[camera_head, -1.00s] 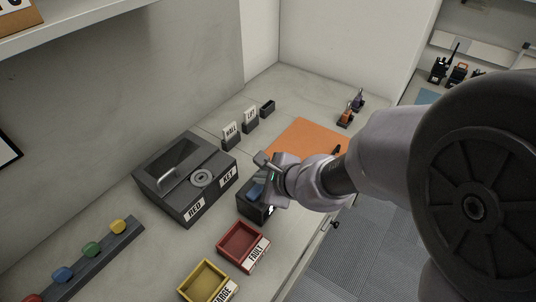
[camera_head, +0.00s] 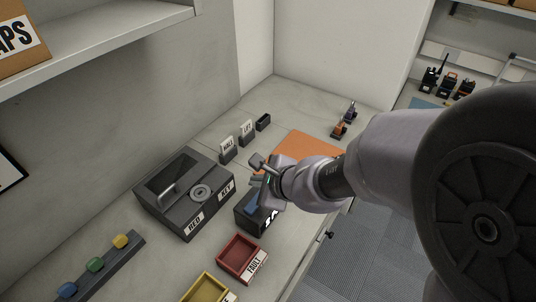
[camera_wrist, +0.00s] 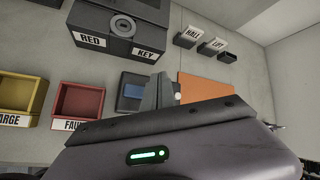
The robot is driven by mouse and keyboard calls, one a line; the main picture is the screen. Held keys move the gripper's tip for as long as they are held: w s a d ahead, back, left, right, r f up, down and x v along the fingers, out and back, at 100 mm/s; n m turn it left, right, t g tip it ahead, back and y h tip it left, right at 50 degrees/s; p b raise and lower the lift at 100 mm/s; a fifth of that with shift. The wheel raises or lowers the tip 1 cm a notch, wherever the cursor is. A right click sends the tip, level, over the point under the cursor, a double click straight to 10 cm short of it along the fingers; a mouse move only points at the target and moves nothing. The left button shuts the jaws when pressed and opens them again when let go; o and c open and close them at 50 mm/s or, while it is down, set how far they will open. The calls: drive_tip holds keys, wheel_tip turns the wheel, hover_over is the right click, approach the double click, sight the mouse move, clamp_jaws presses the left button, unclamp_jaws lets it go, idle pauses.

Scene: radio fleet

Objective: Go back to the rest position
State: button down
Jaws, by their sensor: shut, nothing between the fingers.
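My gripper (camera_head: 258,172) is shut and empty. In the head view it hangs over the counter, above a dark box with a blue top (camera_head: 252,210) and beside the orange mat (camera_head: 308,148). In the wrist view my gripper's fingers (camera_wrist: 160,92) show in front of the same dark box (camera_wrist: 130,92), with the orange mat (camera_wrist: 203,86) to the right. Whether the fingers touch the box cannot be told. My arm comes in from the right and hides part of the counter.
A dark box labelled RED and KEY (camera_head: 168,205) stands left of my gripper. A red FAULT tray (camera_head: 240,255) and a yellow tray (camera_head: 205,288) lie in front. HALL and LIFT holders (camera_head: 228,150) stand behind. Radios (camera_head: 340,128) stand at the far right. A shelf (camera_head: 110,40) overhangs upper left.

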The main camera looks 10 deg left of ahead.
idle(0.4)
drive_tip(key=s+d+r+n+y+b, duration=0.2)
drive_tip(key=s+d+r+n+b, duration=0.25)
drive_tip(key=r+n, duration=0.2)
drive_tip(key=s+d+f+n+h+b, duration=0.1)
drive_tip(key=s+d+n+h+b, duration=0.1)
drive_tip(key=s+d, duration=0.4)
drive_tip(key=s+d+f+n+h+b, duration=0.1)
drive_tip(key=s+d+n+h, duration=0.3)
drive_tip(key=d, duration=0.7)
drive_tip(key=shift+s+d+f+h+b, duration=0.2)
drive_tip(key=shift+s+f+h+b, duration=0.25)
drive_tip(key=shift+s, duration=0.8)
